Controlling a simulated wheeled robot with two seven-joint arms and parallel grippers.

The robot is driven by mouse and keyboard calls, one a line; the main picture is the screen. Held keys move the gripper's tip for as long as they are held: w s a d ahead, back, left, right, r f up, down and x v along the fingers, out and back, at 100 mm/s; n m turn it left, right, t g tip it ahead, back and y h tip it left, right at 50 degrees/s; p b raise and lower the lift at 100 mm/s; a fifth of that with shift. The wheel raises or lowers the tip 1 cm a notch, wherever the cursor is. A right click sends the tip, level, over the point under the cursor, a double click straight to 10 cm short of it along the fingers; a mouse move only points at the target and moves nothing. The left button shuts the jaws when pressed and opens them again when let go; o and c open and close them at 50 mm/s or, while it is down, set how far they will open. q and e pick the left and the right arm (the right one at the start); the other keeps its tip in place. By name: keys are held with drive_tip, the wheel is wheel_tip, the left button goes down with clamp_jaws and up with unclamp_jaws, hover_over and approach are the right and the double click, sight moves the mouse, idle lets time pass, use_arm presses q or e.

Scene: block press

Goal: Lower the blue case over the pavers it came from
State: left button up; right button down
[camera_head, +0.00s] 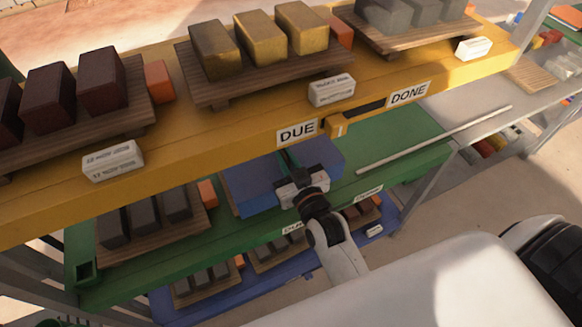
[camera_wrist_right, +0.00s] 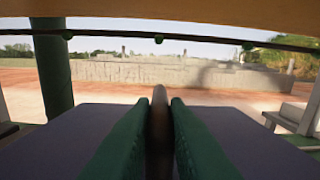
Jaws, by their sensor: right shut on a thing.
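The blue case (camera_head: 262,188) is at the green shelf, under the yellow shelf's front edge. My right gripper (camera_head: 291,168) reaches in from the front and is shut on the case's handle. In the right wrist view, the green fingers (camera_wrist_right: 160,125) close on a dark brown upright bar, with the case's dull blue-purple top (camera_wrist_right: 75,135) on both sides. A wooden board edge (camera_head: 229,194) shows just left of the case. Any pavers under the case are hidden, and I cannot tell if the case is raised or seated. My left gripper is not in view.
Dark pavers (camera_head: 144,215) stand on a board left of the case, beside an orange block (camera_head: 207,192). The yellow shelf (camera_head: 225,138) overhangs with labels DUE (camera_head: 297,132) and DONE (camera_head: 408,93). A pale rod (camera_head: 435,140) lies to the right. Lower blue shelf (camera_head: 212,303) holds more boards.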

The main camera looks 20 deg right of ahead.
drive_tip(key=shift+w+a+b, duration=0.1)
drive_tip(key=shift+w+b, duration=1.1)
drive_tip(key=shift+w, duration=1.9)
wheel_tip(320, 180, down, 3)
drive_tip(key=b, duration=0.3)
drive_tip(key=shift+f, duration=0.15)
drive_tip(key=shift+f+b, duration=0.5)
drive_tip(key=shift+f, duration=0.4)
drive_tip(key=c, duration=1.3)
unclamp_jaws()
drive_tip(key=shift+s+f, duration=0.1)
drive_tip(key=shift+f, duration=0.05)
